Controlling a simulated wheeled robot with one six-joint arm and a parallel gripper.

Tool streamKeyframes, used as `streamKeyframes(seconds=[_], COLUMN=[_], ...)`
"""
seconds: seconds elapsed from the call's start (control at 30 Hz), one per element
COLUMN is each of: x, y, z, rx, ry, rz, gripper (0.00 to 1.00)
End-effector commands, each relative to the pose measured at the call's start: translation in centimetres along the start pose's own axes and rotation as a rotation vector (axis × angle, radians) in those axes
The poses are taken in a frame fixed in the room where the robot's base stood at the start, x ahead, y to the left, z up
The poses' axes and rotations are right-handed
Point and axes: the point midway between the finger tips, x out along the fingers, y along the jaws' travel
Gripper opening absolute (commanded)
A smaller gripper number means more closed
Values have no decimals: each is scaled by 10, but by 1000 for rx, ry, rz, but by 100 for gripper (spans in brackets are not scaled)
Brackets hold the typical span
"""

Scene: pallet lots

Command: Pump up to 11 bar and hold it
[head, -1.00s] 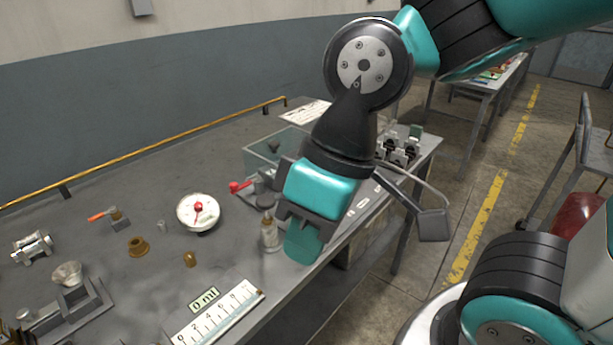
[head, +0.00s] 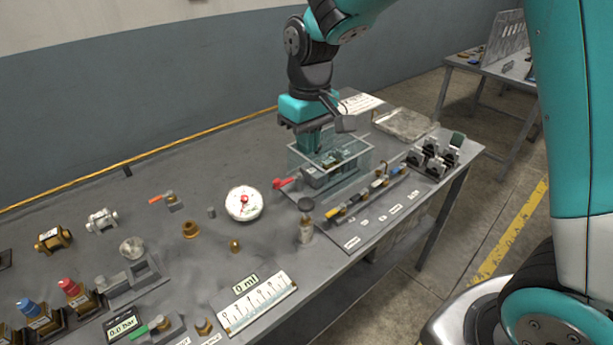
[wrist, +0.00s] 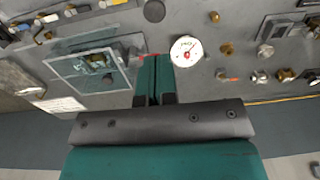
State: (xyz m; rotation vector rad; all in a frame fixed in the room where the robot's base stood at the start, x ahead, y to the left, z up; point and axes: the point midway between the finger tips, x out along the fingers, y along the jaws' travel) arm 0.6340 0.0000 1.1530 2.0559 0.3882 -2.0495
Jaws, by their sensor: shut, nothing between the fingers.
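A round white gauge with a red hub (head: 243,204) stands on the bench; it also shows in the wrist view (wrist: 186,51). A small display (head: 123,329) at the front left reads 0.0 bar. A clear-walled box (head: 358,172) holds dark metal parts, and a red lever (head: 284,183) sticks out at its left side. My gripper (head: 309,146) is shut and empty, pointing down over the back left of the box. In the wrist view its fingers (wrist: 153,60) are together, with a little red showing beside the tips. The gap to the box is hard to judge.
A bottle with a dark cap (head: 306,228) stands before the box. A strip of coloured tools (head: 366,196) and black clamps (head: 434,158) lie to the right. A 0 ml display (head: 245,283), a ruled scale (head: 258,302) and brass fittings (head: 191,229) are at the front left.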

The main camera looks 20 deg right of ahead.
Motion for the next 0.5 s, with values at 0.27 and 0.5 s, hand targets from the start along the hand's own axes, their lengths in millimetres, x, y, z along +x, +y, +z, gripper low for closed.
streamKeyframes(seconds=[0.27,0.5], x=[5,7], y=[11,11], z=[-14,-14], rx=[26,25], ry=[-15,-16], rz=[25,24], gripper=[0,0])
